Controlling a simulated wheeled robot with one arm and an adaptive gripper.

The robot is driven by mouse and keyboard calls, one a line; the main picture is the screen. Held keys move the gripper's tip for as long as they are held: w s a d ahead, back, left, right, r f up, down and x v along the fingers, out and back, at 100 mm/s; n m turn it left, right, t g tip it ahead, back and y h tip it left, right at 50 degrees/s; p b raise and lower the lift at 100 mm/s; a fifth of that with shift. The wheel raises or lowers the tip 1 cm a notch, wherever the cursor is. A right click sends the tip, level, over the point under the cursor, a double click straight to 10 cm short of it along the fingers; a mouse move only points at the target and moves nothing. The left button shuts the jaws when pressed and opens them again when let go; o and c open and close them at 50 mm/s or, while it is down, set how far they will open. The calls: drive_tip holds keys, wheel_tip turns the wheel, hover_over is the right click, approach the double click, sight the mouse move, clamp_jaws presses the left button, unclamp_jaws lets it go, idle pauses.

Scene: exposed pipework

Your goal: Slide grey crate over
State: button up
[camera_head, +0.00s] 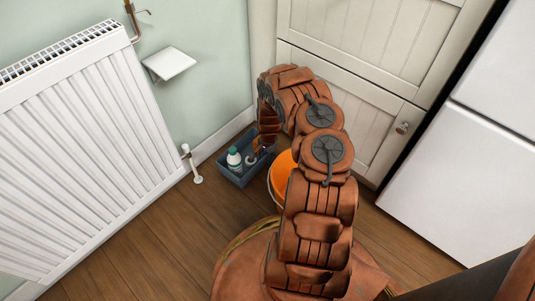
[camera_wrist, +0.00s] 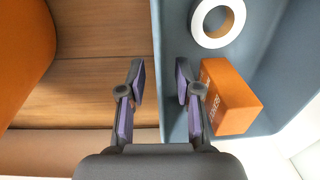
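The grey crate (camera_head: 236,180), blue-grey in colour, stands on the floor in the corner between the radiator wall and the panelled cupboard. In the wrist view the crate (camera_wrist: 172,25) fills the upper right, with a white ring (camera_wrist: 218,22) and an orange box (camera_wrist: 229,96) inside. My gripper (camera_wrist: 160,83) is open. Its left finger is over the floor outside the crate and its right finger over the inside, with the near-side wall between them. Contact cannot be told. My arm covers part of the crate in the head view.
An orange bucket (camera_head: 284,176) stands on the floor right of the crate, partly behind my arm. A white radiator (camera_head: 85,150) with a valve pipe (camera_head: 191,165) is at left. A panelled cupboard (camera_head: 375,120) is behind. Wooden floor (camera_head: 170,225) lies clear in front.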

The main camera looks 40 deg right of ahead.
drive_tip(key=shift+f, duration=0.5)
drive_tip(key=shift+c, duration=0.4)
clamp_jaws()
drive_tip(key=shift+w, duration=0.1)
